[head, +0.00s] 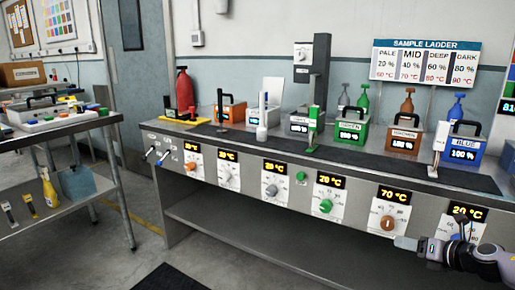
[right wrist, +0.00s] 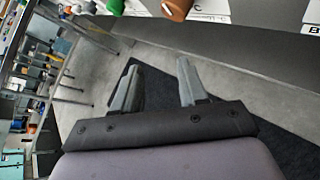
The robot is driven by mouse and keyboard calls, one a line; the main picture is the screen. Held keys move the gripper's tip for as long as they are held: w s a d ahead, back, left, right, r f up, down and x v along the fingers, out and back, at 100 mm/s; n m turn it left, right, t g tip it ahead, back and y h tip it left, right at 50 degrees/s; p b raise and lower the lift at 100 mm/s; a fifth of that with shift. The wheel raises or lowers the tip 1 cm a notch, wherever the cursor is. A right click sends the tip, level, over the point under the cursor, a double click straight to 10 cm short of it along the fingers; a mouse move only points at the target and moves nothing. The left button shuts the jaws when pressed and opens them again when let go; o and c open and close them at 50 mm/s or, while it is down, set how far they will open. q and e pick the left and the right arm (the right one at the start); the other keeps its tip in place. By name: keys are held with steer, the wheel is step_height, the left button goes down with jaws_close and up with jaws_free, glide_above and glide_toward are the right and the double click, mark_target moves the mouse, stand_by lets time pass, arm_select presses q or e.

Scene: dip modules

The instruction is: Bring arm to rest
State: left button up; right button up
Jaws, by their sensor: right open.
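Floor and a dark mat (right wrist: 222,120) show beyond the fingers. My right arm partly covers the panel area under the rightmost 20 °C display (head: 467,212). My left gripper is in neither view.
The bench (head: 255,170) carries several modules, including a green one (head: 349,132) and a blue one (head: 464,148), with bottles on or behind some. A lower shelf (head: 240,230) runs beneath. A cart (head: 60,130) stands left, with open floor (head: 125,235) between.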

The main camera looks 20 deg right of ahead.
steer(key=s+a+f+m, duration=0.4)
steer(key=a+f+m, duration=0.25)
steer(key=a, duration=0.25)
steer(key=s+a+f+m+g, duration=0.1)
steer(key=s+a+f+m, duration=0.35)
steer(key=a+m, duration=0.3)
steer(key=s+a+f+m, duration=0.3)
steer(key=a+f+m, duration=0.3)
steer(key=a, duration=0.4)
steer(key=s+a+r+m+g+y, duration=0.1)
steer(key=s+a+m, duration=0.1)
steer(key=a+m, duration=0.4)
steer(key=s+a+r+m+g+y, duration=0.1)
steer(key=s+a+m, duration=0.2)
steer(key=a, duration=0.5)
step_height(320, 180, up, 12)
steer(key=d+p, duration=0.2)
steer(key=p, duration=1.3)
steer(key=shift+s+t+h, duration=0.2)
steer(key=shift+t+h, duration=0.1)
steer(key=shift+r, duration=0.1)
